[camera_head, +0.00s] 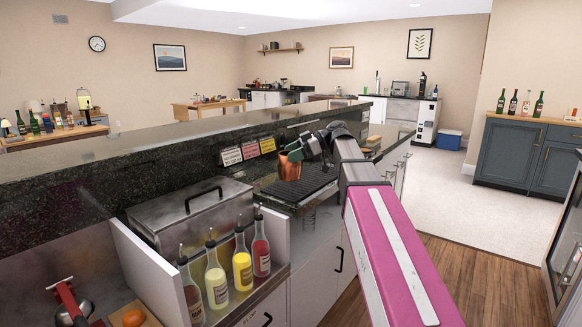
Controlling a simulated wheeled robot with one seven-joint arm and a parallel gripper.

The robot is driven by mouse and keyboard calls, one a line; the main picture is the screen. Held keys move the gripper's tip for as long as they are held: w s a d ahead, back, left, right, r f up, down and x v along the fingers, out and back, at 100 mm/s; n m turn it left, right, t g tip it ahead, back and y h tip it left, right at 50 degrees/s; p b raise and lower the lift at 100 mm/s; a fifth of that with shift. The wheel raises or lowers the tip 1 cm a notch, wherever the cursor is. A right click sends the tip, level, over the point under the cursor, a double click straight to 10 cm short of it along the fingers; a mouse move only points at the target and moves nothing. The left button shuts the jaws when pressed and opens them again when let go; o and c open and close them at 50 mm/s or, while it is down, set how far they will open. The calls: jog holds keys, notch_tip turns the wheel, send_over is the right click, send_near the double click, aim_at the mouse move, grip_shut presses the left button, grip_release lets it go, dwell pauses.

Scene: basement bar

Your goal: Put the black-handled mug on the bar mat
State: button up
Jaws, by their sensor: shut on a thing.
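The copper-coloured mug (289,170) is near the middle of the head view, upright or nearly so. Its handle is not clearly visible behind my gripper. My gripper (294,153) is at the mug's rim, shut on the mug. The dark ribbed bar mat (312,185) lies on the counter below and beside the mug. The mug overlaps the mat's left part in the picture; I cannot tell whether its base touches the mat.
A raised dark stone ledge (110,160) runs behind the counter, with small signs (250,150) on its face. A steel lidded box (190,215) stands left of the mat. Several bottles with pourers (242,262) stand in a front rack.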

jog(key=shift+w+a+f, duration=0.25)
jog(key=shift+w+f, duration=0.1)
jog(key=shift+w, duration=0.15)
jog(key=shift+f, duration=2)
jog(key=shift+f, duration=0.1)
jog(key=o, duration=1.2)
jog(key=v, duration=1.2)
